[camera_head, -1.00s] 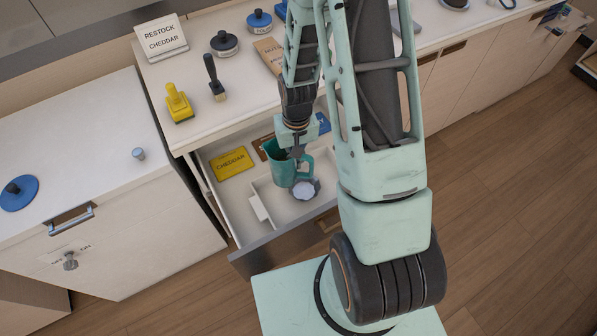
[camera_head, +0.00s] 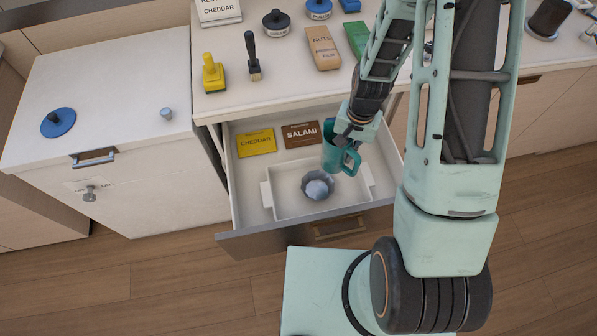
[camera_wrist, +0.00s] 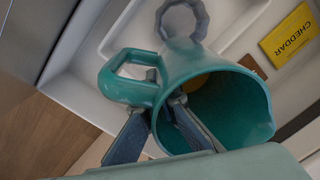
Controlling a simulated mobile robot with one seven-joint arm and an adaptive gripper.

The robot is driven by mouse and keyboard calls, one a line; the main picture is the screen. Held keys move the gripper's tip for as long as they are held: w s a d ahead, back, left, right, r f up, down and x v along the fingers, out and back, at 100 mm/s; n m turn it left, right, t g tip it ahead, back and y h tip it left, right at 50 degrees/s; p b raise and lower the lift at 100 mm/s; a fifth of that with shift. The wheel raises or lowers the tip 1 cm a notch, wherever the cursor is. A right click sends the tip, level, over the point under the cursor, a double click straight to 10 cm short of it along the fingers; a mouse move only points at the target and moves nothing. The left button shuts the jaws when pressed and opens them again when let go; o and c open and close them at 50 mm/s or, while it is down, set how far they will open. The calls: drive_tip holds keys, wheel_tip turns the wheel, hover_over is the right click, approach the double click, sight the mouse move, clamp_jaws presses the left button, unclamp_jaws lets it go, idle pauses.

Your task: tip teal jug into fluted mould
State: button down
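The teal jug (camera_head: 338,152) hangs in my gripper (camera_head: 352,138) over the open drawer, up and to the right of the fluted mould in the head view. In the wrist view the jug (camera_wrist: 180,75) shows its wide mouth and loop handle. My gripper (camera_wrist: 160,118) is shut on the jug's wall near the handle, one finger inside the rim and one outside. A yellowish patch shows inside; I cannot tell what it is. The grey fluted mould (camera_head: 318,186) sits in a white tray, pale in its middle. Part of its rim (camera_wrist: 204,14) shows in the wrist view.
The white tray (camera_head: 285,205) with raised side handles lies in the open drawer (camera_head: 262,238). Cheddar (camera_head: 256,143) and salami (camera_head: 301,135) cards lie behind it. Stamps and blocks stand on the counter above (camera_head: 288,78). A white cabinet (camera_head: 120,105) is at left.

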drive_tip(key=s+a+m+p, duration=0.1)
drive_tip(key=s+a+m, duration=0.2)
drive_tip(key=a+m, duration=0.4)
drive_tip(key=s+a+f+m+p, duration=0.1)
drive_tip(key=s+a+m, duration=0.3)
drive_tip(key=m, duration=1)
drive_tip(key=a, duration=0.2)
drive_tip(key=shift+a+h, duration=0.3)
drive_tip(key=shift+a, duration=0.1)
drive_tip(key=shift+f, duration=0.15)
wheel_tip(320, 180, down, 5)
drive_tip(key=b, duration=0.4)
drive_tip(key=shift+a+b, duration=0.15)
drive_tip(key=shift+b, duration=0.5)
drive_tip(key=shift+s+a+r+g+y+b, duration=0.2)
drive_tip(key=shift+r+y+b, duration=0.3)
drive_tip(key=shift+b, duration=0.2)
drive_tip(key=shift+s+a+r+g+y+b, duration=0.1)
drive_tip(key=shift+a+r+y+b, duration=0.2)
drive_tip(key=shift+y+b, duration=0.35)
